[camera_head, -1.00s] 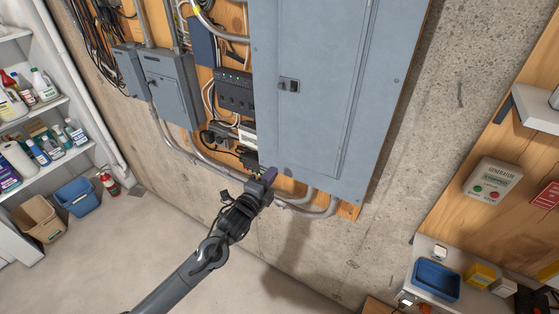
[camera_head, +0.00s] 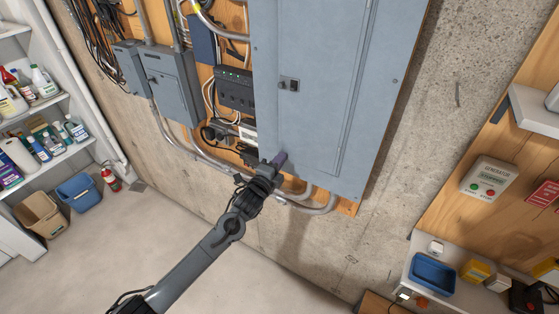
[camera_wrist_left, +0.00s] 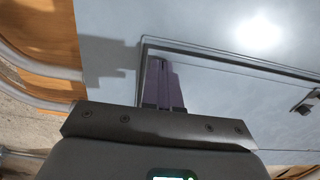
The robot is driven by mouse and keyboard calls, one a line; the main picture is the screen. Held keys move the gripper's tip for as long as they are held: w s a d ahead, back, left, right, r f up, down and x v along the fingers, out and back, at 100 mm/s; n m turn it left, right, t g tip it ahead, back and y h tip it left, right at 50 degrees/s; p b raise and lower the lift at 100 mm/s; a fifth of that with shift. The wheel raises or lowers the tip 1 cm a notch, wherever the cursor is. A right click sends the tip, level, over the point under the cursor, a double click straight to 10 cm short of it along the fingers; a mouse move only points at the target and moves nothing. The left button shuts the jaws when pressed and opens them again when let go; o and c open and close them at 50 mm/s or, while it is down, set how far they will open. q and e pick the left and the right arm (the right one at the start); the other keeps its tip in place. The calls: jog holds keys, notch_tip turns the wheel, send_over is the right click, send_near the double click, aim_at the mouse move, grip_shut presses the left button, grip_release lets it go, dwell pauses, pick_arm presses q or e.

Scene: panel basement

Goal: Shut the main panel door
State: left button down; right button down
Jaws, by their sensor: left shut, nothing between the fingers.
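The grey main panel door (camera_head: 322,100) lies flat, or nearly flat, in the front of the large grey panel box (camera_head: 368,172). I cannot tell whether a small gap remains. Its dark latch (camera_head: 289,85) is at the door's left edge and also shows in the left wrist view (camera_wrist_left: 305,103). My left gripper (camera_head: 281,157) is shut and empty, with its purple fingertips at the lower left corner of the door. In the left wrist view the fingertips (camera_wrist_left: 159,66) overlap the door's corner seam; contact is not clear. My right gripper is not in view.
Conduits (camera_head: 312,205) curve below the panel. A shelf with a blue tray (camera_head: 433,278) stands at lower right.

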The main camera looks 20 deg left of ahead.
pick_arm(q)
jog(key=shift+w+a+f+b, duration=0.15)
jog(key=shift+w+f+b, duration=0.05)
jog(key=shift+w+b, duration=0.6)
jog(key=shift+s, duration=0.15)
